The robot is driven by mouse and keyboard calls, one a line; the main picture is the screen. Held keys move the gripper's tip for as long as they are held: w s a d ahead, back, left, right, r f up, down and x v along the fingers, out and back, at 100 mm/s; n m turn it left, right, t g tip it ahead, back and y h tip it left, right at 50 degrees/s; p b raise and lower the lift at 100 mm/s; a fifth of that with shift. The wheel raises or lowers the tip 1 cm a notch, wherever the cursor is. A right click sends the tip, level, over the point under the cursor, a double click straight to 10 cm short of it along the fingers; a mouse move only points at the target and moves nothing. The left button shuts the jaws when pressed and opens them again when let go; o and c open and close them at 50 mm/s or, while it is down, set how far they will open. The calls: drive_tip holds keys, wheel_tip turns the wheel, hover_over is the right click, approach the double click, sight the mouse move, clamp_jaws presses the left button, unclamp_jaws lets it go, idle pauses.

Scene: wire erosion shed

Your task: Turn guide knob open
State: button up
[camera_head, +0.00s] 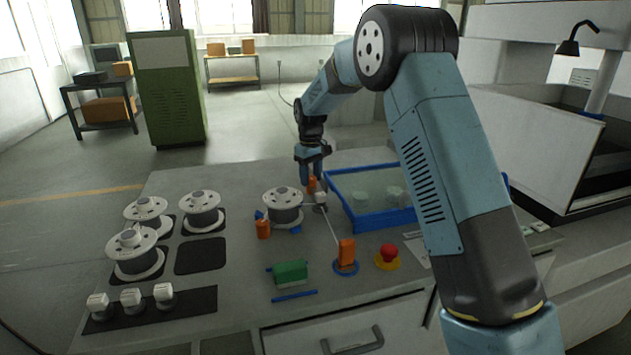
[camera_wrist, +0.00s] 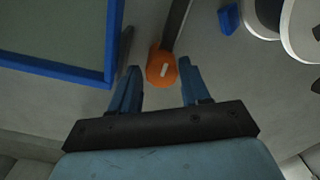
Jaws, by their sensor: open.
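An orange knob (camera_wrist: 160,72) with a white mark on top shows in the wrist view. It lies between the tips of my gripper (camera_wrist: 158,66), which is open, with a finger on each side. I cannot tell whether either finger touches it. In the head view my gripper (camera_head: 312,182) points down at the back of the bench, and an orange part (camera_head: 311,187) shows partly hidden between its fingers. A second orange piece (camera_head: 346,253) stands on a blue round base nearer the front. The views do not label which is the guide knob.
A blue-framed tank (camera_head: 370,224) stands right of my gripper, and a white spool (camera_head: 283,207) stands close on its left. An orange cylinder (camera_head: 263,230), a green block (camera_head: 290,273) and a red button (camera_head: 389,251) are nearer the front. More spools (camera_head: 135,254) stand left.

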drive_tip(key=shift+f, duration=0.95)
drive_tip(key=shift+c, duration=0.4)
